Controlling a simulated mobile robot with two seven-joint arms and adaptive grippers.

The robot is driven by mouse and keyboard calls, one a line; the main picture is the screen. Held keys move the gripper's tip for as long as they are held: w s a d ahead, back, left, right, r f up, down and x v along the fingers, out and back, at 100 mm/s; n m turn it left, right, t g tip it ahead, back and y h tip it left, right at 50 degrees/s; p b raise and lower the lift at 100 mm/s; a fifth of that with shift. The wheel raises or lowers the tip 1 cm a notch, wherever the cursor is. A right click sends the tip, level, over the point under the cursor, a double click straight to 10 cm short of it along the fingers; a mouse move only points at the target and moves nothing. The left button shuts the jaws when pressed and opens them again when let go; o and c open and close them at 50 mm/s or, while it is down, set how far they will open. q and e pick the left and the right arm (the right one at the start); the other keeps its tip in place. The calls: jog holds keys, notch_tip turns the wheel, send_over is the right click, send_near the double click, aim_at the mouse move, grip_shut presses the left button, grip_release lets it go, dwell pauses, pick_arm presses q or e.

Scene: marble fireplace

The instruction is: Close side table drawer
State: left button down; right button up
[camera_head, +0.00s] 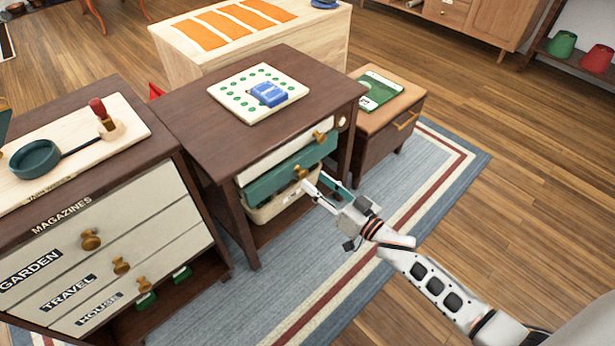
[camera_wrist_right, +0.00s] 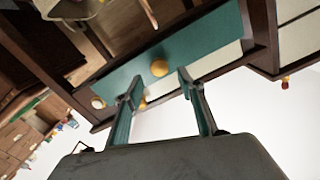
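A dark brown side table (camera_head: 190,115) stands in the middle of the head view. It has a white upper drawer (camera_head: 272,157) and a green drawer (camera_head: 272,178) beneath it. The green front appears to stand out a little from the table; how far I cannot tell. My right gripper (camera_head: 320,186) is at the green drawer's round gold knob (camera_head: 301,172). In the right wrist view the green drawer (camera_wrist_right: 200,50) and its knob (camera_wrist_right: 159,68) lie ahead of the parted fingers of my right gripper (camera_wrist_right: 157,88), with nothing held. My left gripper is out of view.
A cream basket (camera_head: 268,212) sits under the green drawer. A board with a blue object (camera_head: 270,94) lies on the tabletop. A labelled drawer cabinet (camera_head: 150,215) stands at left, a small wooden table (camera_head: 372,148) at right. The striped rug (camera_head: 440,165) is clear at right.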

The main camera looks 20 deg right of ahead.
aim_at(306, 173)
jog(key=shift+w+a+f, duration=0.15)
jog(key=shift+w+a, duration=0.1)
jog(key=shift+w, duration=0.25)
jog(key=shift+w+a+f, duration=0.15)
jog(key=shift+w+a, duration=0.05)
jog(key=shift+w, duration=0.3)
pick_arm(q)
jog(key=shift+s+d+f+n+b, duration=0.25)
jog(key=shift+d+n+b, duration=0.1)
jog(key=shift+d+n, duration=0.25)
pick_arm(e)
jog(key=shift+w+a+r, duration=0.2)
jog(key=shift+w, duration=0.5)
grip_shut()
jog(key=shift+x, duration=1.9)
jog(key=shift+w+a, duration=0.1)
jog(key=shift+w, duration=0.15)
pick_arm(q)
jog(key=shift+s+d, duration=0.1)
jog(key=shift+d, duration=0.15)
pick_arm(e)
jog(key=shift+r, duration=0.1)
